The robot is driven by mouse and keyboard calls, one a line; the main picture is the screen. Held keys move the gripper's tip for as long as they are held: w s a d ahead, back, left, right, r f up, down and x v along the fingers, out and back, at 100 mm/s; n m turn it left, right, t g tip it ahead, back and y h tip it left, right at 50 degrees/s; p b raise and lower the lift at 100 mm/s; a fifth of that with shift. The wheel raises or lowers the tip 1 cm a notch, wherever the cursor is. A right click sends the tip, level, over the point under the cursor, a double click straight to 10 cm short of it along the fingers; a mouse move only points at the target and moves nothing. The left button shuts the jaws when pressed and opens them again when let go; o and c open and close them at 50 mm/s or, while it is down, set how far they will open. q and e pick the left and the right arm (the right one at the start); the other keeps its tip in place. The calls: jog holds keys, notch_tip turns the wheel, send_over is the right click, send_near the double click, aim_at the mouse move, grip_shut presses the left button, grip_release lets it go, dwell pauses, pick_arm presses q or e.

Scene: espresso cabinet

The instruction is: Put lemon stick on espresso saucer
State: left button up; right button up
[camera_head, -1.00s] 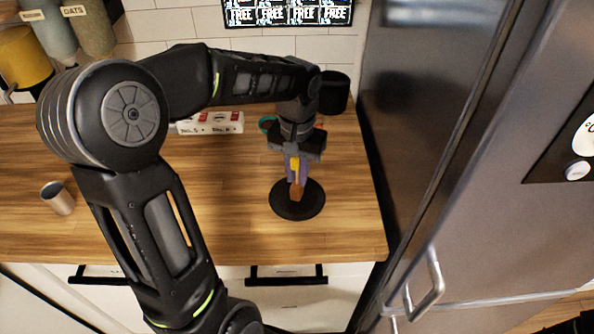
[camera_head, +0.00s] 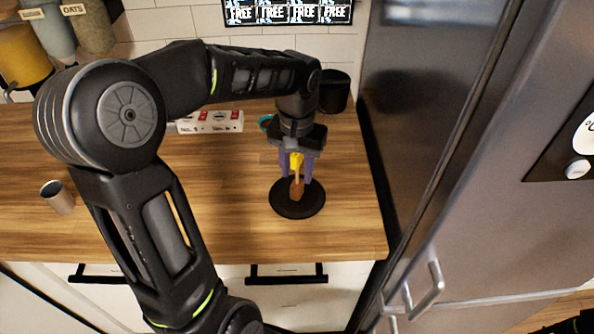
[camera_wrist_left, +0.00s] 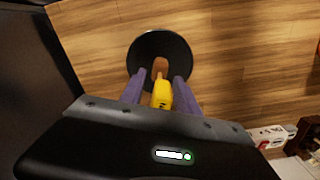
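The lemon stick (camera_head: 296,161) has a yellow part near my gripper and a brown part (camera_head: 297,187) over the black round espresso saucer (camera_head: 290,211). In the left wrist view the stick (camera_wrist_left: 162,95) lies between my two purple fingers, with a gap on each side, and its brown end overlaps the saucer (camera_wrist_left: 145,44). It looks steeply tilted or upright; I cannot tell if it rests on the saucer. My left gripper (camera_head: 297,180) is open around the stick, just above the saucer.
A metal cup (camera_head: 57,197) stands at the counter's left. A white and red box (camera_head: 210,122) and a black canister (camera_head: 334,92) are at the back. The steel fridge (camera_head: 440,150) stands close on the right. The wooden counter left of the saucer is clear.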

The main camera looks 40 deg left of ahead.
pick_arm(q)
notch_tip(320, 180, up, 11)
jog(key=shift+r, duration=0.15)
dwell(0.8)
